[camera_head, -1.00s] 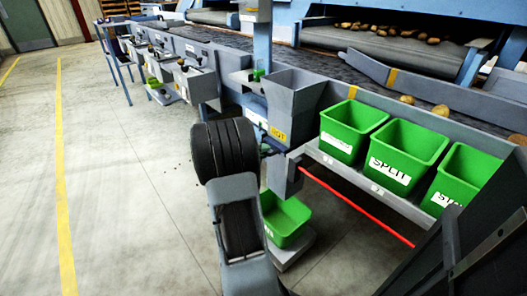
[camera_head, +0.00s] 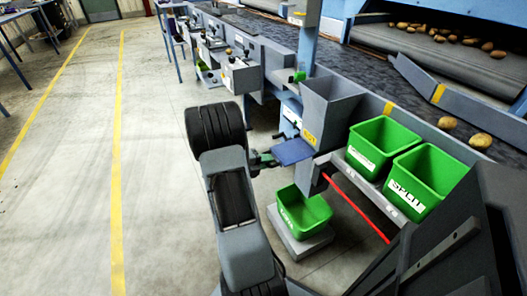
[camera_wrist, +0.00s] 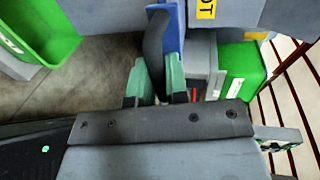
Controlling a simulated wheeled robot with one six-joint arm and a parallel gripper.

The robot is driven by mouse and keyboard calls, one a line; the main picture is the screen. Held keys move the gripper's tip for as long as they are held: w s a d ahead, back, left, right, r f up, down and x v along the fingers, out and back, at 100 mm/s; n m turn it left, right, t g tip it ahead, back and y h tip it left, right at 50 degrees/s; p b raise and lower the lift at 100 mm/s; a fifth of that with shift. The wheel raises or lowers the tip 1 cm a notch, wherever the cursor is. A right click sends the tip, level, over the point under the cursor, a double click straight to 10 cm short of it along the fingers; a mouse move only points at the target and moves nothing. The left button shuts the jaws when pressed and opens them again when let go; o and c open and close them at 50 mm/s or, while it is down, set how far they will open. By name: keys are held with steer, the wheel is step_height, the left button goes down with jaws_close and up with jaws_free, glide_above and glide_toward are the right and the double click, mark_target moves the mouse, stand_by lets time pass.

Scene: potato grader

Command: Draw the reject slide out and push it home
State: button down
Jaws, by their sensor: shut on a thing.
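The reject slide is a flat blue plate (camera_head: 292,151) standing out from under the grey hopper (camera_head: 328,108) with the yellow label. In the wrist view the blue plate (camera_wrist: 173,30) shows at top centre, with a dark bar-like handle (camera_wrist: 155,45) in front of it. My gripper (camera_head: 263,159) is at the plate's outer left end, largely hidden by my arm in the head view. In the wrist view my gripper's green fingers (camera_wrist: 155,82) are shut on the dark handle. How far the plate still reaches inside the hopper is hidden.
A green bin (camera_head: 283,213) stands on a grey base (camera_head: 283,236) below the slide. Green bins (camera_head: 372,157) sit on a shelf at right, with a red bar (camera_head: 355,208) under it. Open floor (camera_head: 160,190) lies to the left.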

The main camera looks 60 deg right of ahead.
steer(key=shift+a, duration=0.1)
steer(key=c, duration=1.6)
jaws_free()
steer(key=shift+w, duration=0.1)
steer(key=shift+o, duration=0.9)
steer(key=shift+w+a, duration=0.1)
steer(key=shift+a, duration=0.1)
steer(key=shift+o, duration=1.4)
steer(key=shift+d, duration=0.15)
steer(key=p+v, duration=0.3)
steer(key=v, duration=1)
steer(key=shift+a, duration=0.4)
